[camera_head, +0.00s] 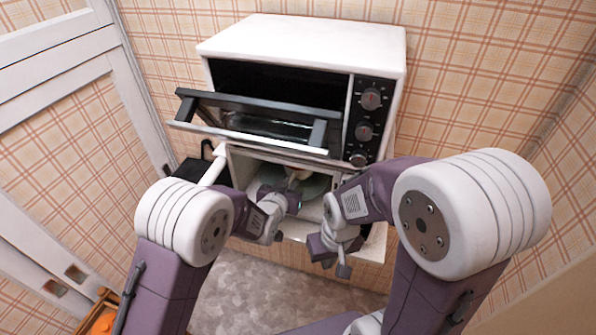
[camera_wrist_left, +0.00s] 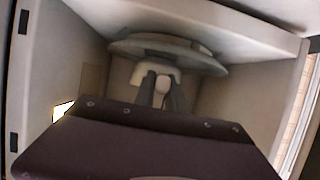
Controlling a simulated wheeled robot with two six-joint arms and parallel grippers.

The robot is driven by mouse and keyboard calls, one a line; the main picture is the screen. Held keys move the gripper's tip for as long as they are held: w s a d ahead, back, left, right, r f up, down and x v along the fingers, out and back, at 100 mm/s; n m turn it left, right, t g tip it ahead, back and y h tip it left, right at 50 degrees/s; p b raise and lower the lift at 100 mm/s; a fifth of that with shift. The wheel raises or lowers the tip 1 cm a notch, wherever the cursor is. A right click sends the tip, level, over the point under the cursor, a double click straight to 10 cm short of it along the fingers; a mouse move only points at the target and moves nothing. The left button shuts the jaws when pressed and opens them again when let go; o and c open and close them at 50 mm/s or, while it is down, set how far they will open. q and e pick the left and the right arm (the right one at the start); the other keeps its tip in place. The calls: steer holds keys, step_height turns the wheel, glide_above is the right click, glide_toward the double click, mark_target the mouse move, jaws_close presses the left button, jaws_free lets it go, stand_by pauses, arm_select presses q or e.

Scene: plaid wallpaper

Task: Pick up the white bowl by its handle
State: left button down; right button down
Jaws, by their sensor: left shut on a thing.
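The bowl (camera_head: 316,187) looks pale grey-green in the head view, partly hidden by my left arm. It is inside the open white compartment under the oven. In the left wrist view the bowl (camera_wrist_left: 168,47) shows as a wide rounded shape, with a pale handle piece (camera_wrist_left: 141,75) on its near side. My left gripper (camera_wrist_left: 162,90) is shut on the handle there; in the head view this left gripper (camera_head: 293,182) reaches into the compartment. My right gripper (camera_head: 331,258) hangs in front of the compartment, apart from the bowl; its jaw opening is unclear.
The white oven (camera_head: 300,38) stands above, its glass door (camera_head: 255,122) tilted open over my left arm. Knobs (camera_head: 371,99) line its right side. The compartment's side wall (camera_wrist_left: 60,85) and top are close around my left gripper. A dark object (camera_head: 190,172) is at left.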

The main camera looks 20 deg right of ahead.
arm_select(q)
steer(key=shift+r, duration=0.15)
stand_by(0.6)
steer(key=shift+s+r+b, duration=0.15)
steer(key=shift+r+b, duration=0.1)
steer(key=shift+b, duration=0.3)
step_height(320, 180, up, 6)
steer(key=shift+r+b, duration=0.1)
steer(key=shift+b, duration=0.35)
steer(key=shift+s+a, duration=0.15)
steer(key=shift+s, duration=0.1)
steer(key=s+a+b, duration=0.3)
steer(key=s, duration=0.5)
steer(key=s+a+b, duration=0.4)
steer(key=s, duration=0.5)
steer(key=shift+s+a, duration=0.2)
steer(key=shift+s, duration=0.05)
steer(key=shift+r, duration=0.1)
